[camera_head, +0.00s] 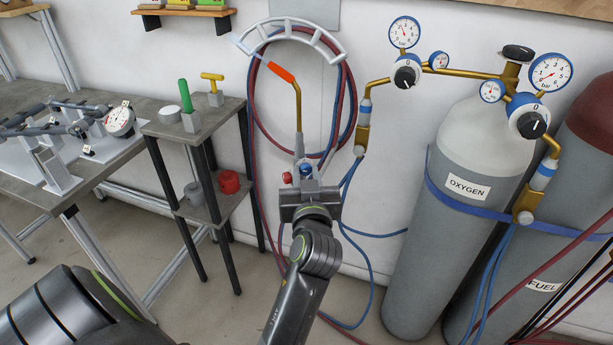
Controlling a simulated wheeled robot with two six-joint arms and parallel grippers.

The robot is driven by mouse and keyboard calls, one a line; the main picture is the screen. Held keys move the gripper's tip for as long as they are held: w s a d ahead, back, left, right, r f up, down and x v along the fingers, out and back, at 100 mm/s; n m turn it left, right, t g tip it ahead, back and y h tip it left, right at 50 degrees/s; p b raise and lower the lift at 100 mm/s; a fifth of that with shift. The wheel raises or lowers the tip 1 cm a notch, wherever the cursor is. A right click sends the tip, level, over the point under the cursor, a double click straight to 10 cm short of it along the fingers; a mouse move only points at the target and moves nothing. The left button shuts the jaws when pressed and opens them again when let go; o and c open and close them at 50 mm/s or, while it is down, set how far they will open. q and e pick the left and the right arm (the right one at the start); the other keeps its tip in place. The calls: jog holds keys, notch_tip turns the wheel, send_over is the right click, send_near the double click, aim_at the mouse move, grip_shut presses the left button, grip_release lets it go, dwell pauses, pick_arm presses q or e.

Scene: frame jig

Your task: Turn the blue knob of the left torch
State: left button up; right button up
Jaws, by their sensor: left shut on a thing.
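The torch (298,105) stands upright in front of the wall, with a brass neck and an orange tip (281,72) pointing up and left. A pale bluish streak extends from the tip. At its base are a red knob (287,178) and a blue knob (306,169). My left gripper (306,176) reaches up from below and is shut on the blue knob, with its fingers at the knob's sides. The gripper body hides the torch's lower part. My right gripper is not in view.
Red and blue hoses (352,100) hang in loops from a curved wall rack (290,24) behind the torch. Grey cylinders, one labelled OXYGEN (420,240), stand right with gauges above. A small stand (215,113) with green and yellow tools and a bench (45,175) are left.

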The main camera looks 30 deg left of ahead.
pick_arm(q)
jog(key=shift+r+p, duration=0.1)
jog(key=shift+p, duration=0.3)
jog(key=shift+m+p, duration=0.3)
jog(key=m+p, duration=0.1)
jog(key=p, duration=0.2)
jog(key=shift+r+m+g, duration=0.3)
jog(key=shift+r+g, duration=0.05)
jog(key=shift+g, duration=0.05)
jog(key=m+g+p, duration=0.2)
jog(key=m+p, duration=0.3)
jog(key=p, duration=0.5)
jog(key=shift+w+r+m, duration=0.1)
jog(key=shift+r+m, duration=0.05)
jog(key=shift+m, duration=0.25)
jog(key=shift+d+f+m+g+p, duration=0.1)
jog(key=shift+f+m+g+p, duration=0.1)
jog(key=shift+m+g+p, duration=1.05)
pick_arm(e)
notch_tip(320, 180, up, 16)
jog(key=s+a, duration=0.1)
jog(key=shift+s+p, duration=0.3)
pick_arm(q)
jog(key=shift+t, duration=0.35)
jog(key=o, duration=1)
jog(key=shift+w, duration=0.1)
